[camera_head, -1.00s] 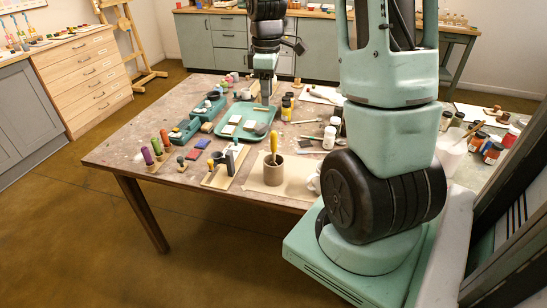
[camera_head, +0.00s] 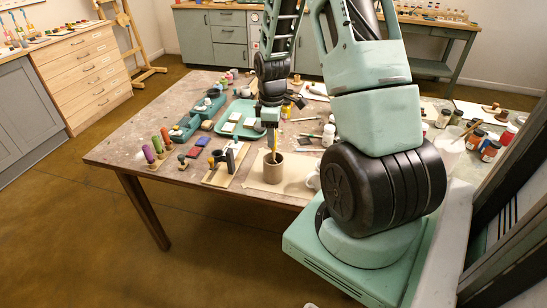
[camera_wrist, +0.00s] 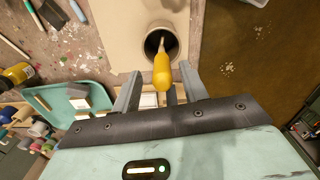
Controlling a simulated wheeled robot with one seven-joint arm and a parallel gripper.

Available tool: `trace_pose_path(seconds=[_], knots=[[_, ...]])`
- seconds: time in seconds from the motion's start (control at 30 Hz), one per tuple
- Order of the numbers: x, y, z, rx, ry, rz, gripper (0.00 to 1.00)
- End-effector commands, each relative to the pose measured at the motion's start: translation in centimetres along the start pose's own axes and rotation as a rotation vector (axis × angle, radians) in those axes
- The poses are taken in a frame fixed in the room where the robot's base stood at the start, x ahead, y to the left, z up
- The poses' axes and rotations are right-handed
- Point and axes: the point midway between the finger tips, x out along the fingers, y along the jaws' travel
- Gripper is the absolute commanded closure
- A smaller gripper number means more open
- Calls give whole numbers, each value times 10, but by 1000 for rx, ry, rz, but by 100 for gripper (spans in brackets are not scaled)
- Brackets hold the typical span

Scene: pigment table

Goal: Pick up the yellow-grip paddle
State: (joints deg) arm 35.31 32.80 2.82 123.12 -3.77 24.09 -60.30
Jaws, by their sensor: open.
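Contact with either finger cannot be made out. In the head view, my gripper (camera_head: 271,128) is right above the pot. The paddle's lower end is hidden inside the pot.
A beige board (camera_head: 262,186) lies under the pot. A small stand with a dark upright block (camera_head: 229,160) is close on the left. A teal tray (camera_head: 222,128) lies behind, partly hidden by my arm. Jars and brushes lie to the right.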

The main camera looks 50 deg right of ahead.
Motion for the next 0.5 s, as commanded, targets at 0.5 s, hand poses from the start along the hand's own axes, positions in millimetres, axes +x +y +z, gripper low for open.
trace_pose_path(seconds=[0.5], knots=[[35, -4, 4, 1, 0, -1, 56]])
